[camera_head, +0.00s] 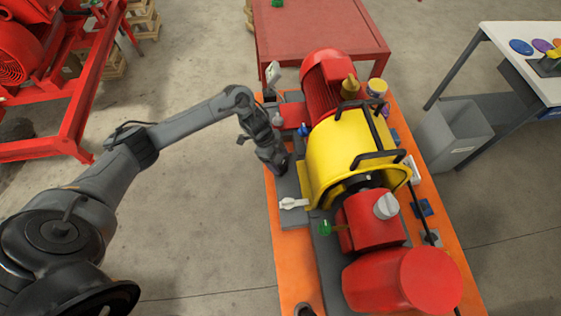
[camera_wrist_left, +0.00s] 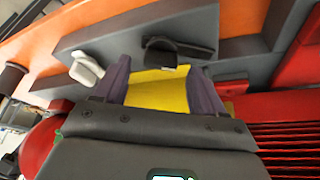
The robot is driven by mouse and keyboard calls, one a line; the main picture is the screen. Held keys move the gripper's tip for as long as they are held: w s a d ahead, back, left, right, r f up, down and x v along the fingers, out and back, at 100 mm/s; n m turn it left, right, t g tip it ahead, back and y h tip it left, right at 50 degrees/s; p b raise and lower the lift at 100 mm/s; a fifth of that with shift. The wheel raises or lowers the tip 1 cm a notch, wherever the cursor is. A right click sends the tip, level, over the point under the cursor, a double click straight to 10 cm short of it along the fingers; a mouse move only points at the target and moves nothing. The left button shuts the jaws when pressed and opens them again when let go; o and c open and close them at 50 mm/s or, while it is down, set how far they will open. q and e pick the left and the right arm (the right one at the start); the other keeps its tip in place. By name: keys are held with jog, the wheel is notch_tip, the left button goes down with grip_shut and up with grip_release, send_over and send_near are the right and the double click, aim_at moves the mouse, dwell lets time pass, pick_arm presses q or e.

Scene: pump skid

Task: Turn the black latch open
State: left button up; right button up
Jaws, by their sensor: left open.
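The black latch (camera_wrist_left: 182,48) shows in the left wrist view as a dark handle on the grey base plate, just beyond my fingertips. In the head view my gripper seems to hide it. My left gripper (camera_wrist_left: 158,70) is open, with the yellow guard showing between its fingers and the latch apart from them or barely at their tips; I cannot tell if they touch. In the head view the left gripper (camera_head: 274,163) points down at the left side of the yellow guard (camera_head: 345,150). My right gripper is not in view.
A white latch (camera_head: 293,203) sits on the base nearer the front; it also shows in the left wrist view (camera_wrist_left: 86,69). The red motor (camera_head: 331,82) and red pump (camera_head: 371,222) flank the guard on the orange skid (camera_head: 290,262). Black handles (camera_head: 376,158) stand over the guard.

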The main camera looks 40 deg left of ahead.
pick_arm(q)
jog(key=shift+x, duration=1)
jog(key=shift+c, duration=0.4)
grip_shut()
